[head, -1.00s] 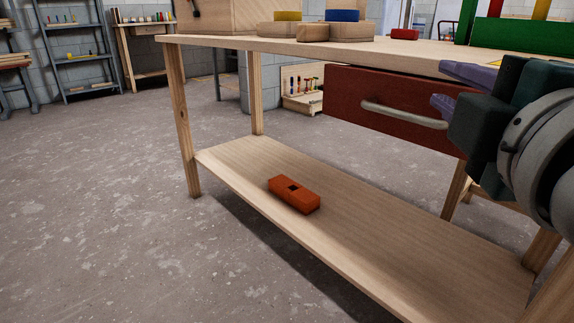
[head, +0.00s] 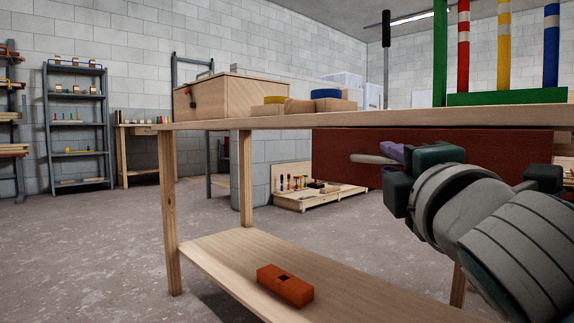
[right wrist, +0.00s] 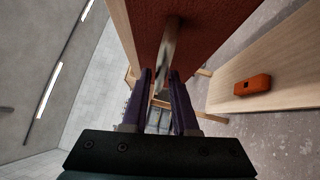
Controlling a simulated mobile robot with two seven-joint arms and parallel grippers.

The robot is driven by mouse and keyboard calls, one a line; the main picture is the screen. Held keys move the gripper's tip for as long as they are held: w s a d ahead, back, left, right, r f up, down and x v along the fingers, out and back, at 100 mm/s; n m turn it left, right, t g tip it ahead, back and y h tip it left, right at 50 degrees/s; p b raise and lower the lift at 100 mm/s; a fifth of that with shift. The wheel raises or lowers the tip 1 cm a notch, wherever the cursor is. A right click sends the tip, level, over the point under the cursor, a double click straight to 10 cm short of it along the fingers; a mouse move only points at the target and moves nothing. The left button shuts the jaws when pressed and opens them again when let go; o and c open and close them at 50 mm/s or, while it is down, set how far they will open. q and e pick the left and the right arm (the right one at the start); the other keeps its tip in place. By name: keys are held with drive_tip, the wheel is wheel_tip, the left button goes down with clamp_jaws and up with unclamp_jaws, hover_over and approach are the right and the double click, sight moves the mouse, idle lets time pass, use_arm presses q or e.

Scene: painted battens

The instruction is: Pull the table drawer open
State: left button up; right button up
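The drawer has a dark red front (head: 335,150) under the wooden table top (head: 370,117). Its pale metal bar handle (head: 368,159) stands out from the front. My right gripper (head: 393,163) is at the handle, its purple fingers on either side of the bar. The drawer front also fills the top of that view (right wrist: 205,25). My wrist hides the handle's right part in the head view. My left gripper is not in view.
An orange block (head: 285,284) with a square hole lies on the table's lower shelf (head: 225,262). A wooden box (head: 235,97), round pieces and a green stand with striped posts (head: 508,97) are on top. Floor at left is clear.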

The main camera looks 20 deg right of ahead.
drive_tip(key=shift+w+d+r, duration=0.1)
drive_tip(key=shift+w+d, duration=0.15)
drive_tip(key=shift+w, duration=0.35)
clamp_jaws()
idle(1.1)
